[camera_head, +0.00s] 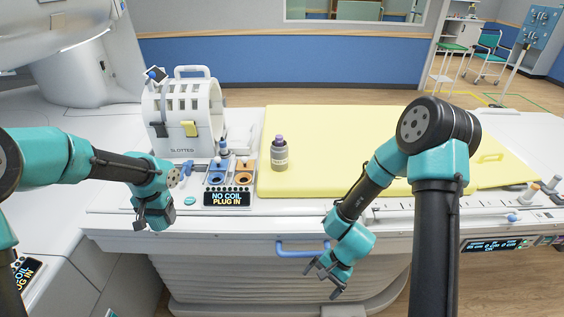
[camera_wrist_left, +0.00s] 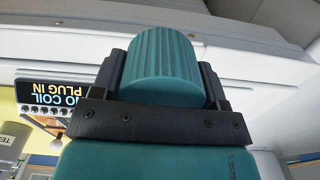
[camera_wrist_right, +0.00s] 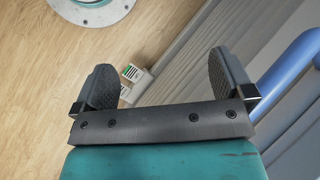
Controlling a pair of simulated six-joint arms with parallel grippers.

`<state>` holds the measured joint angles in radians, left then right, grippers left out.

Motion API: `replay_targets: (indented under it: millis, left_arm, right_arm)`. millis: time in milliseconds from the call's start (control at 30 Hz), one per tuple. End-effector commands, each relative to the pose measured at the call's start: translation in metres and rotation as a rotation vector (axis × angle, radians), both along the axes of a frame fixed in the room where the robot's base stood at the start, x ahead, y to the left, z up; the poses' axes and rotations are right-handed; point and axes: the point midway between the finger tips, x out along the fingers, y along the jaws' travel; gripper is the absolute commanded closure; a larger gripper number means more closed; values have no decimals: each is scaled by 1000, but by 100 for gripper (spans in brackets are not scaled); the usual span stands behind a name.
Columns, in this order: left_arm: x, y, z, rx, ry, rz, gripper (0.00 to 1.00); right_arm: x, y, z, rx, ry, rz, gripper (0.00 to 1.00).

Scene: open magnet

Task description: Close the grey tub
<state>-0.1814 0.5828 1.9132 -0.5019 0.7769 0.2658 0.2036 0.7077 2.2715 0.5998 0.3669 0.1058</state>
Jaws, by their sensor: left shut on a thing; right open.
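The grey tub (camera_head: 280,157) stands upright on the yellow pad, near its left edge. It has a label on its side and a narrower purple top; I cannot tell whether its mouth is open. My left gripper (camera_head: 152,221) is shut on a ridged teal cap (camera_wrist_left: 165,68), which sits between the two fingers in the left wrist view. This gripper is in front of the bed's edge, left of the tub and apart from it. My right gripper (camera_head: 328,279) is open and empty, low in front of the bed; its spread fingers also show in the right wrist view (camera_wrist_right: 165,82).
A white coil housing (camera_head: 185,115) stands left of the tub. A socket panel with a "NO COIL PLUG IN" display (camera_head: 227,198) lies in front. The yellow pad (camera_head: 335,135) is clear behind the tub. A blue handle (camera_head: 302,253) projects from the bed front near my right gripper.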

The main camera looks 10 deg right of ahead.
Motion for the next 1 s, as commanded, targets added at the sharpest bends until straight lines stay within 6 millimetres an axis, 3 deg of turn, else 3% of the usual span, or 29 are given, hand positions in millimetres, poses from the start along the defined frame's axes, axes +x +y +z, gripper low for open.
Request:
replay_targets:
  millis: [267, 567, 1000]
  left_arm:
    - [0, 0, 0, 0, 0, 0, 55]
    - [0, 0, 0, 0, 0, 0, 55]
    - [0, 0, 0, 0, 0, 0, 55]
  right_arm:
    - [28, 15, 49, 182, 72, -184, 1]
    - [94, 10, 102, 382, 80, -436, 1]
    - [207, -28, 159, 672, 115, -725, 1]
